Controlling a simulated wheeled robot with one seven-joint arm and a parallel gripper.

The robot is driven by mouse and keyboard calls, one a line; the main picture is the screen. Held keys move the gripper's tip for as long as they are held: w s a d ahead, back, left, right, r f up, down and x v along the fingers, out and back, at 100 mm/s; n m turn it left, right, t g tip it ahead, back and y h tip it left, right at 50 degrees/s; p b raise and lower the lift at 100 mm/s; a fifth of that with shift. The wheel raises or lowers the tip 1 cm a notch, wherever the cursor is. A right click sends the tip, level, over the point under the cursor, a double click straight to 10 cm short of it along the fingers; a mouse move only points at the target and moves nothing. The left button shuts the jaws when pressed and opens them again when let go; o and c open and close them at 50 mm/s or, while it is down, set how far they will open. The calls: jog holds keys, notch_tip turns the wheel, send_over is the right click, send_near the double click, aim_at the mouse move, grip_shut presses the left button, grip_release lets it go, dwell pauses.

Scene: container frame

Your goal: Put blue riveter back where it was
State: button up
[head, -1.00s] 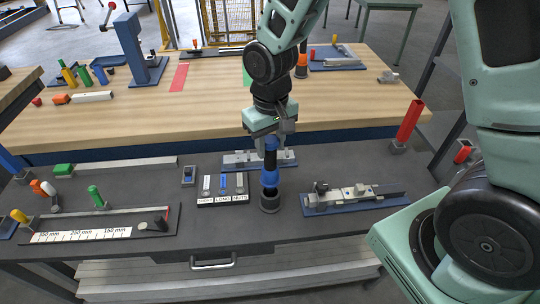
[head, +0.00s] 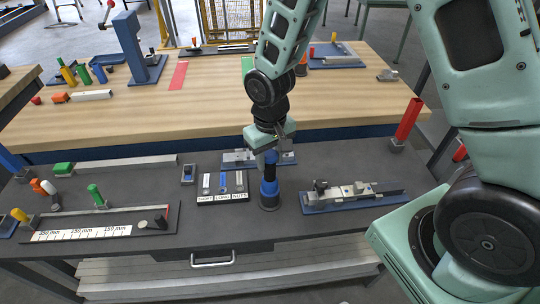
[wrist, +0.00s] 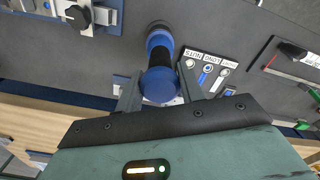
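The blue riveter (head: 269,187), blue with a black middle section, stands upright on the dark bench. Its lower end sits inside a dark round holder (head: 270,204), which hides its tip. My gripper (head: 270,153) is above the holder, at the riveter's top end. In the wrist view, the riveter's blue end (wrist: 160,86) fills the space between my two fingers, and my gripper looks shut on it.
Left of the holder is a small tray (head: 222,198) labelled SHORT, LONG and NUTS. A blue-based fixture (head: 352,199) lies to the right, and another fixture (head: 240,158) is close behind. A red cylinder (head: 408,120) stands at the far right.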

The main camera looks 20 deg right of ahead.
jog(key=o, duration=0.4)
jog(key=shift+c, duration=0.2)
jog(key=shift+r+p, duration=0.6)
jog(key=shift+r, duration=0.05)
jog(key=shift+w+r+b, duration=0.1)
jog(key=shift+r+b, duration=0.2)
jog(key=shift+b, duration=0.15)
notch_tip(320, 180, up, 10)
jog(key=b, duration=0.2)
jog(key=s+a+r+n, duration=0.1)
jog(key=s+a+n, duration=0.2)
jog(key=s, duration=0.7)
jog(key=s+a+r+n, duration=0.1)
jog(key=s+a+n, duration=0.2)
jog(key=s, duration=0.7)
jog(key=shift+s+a+y, duration=0.15)
jog(key=shift+a+y, duration=0.05)
jog(key=shift+y, duration=0.1)
